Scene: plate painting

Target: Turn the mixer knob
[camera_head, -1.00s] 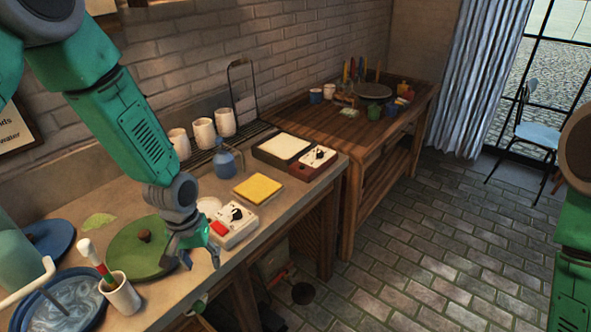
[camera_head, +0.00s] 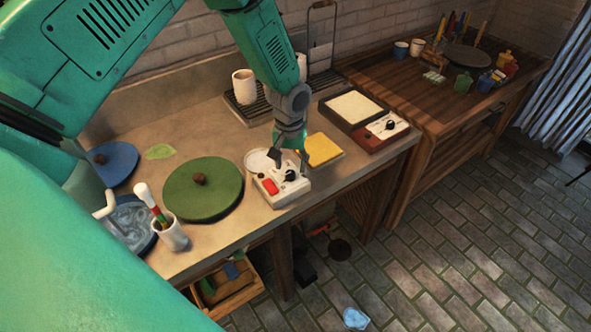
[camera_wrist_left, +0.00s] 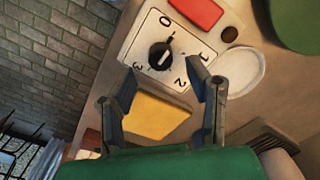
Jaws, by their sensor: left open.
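The knob (camera_head: 290,176) is black, on a white control box (camera_head: 267,196) with a red button (camera_head: 270,187), on the counter. In the left wrist view the knob (camera_wrist_left: 160,56) sits on a numbered white face; its light mark points roughly toward the 0. My left gripper (camera_head: 289,158) is just above and behind the knob in the head view. In the wrist view its two fingers (camera_wrist_left: 165,78) are spread apart, with the knob showing beyond and between their tips; I cannot tell whether they touch it. My right gripper is not in view.
A yellow pad (camera_head: 323,150) lies behind the box. A white saucer (camera_head: 262,160) and a green lidded disc (camera_head: 226,192) are to its left. A dark red unit (camera_head: 376,142) with another knob stands to the right. A mug (camera_head: 245,88) is on a rack.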

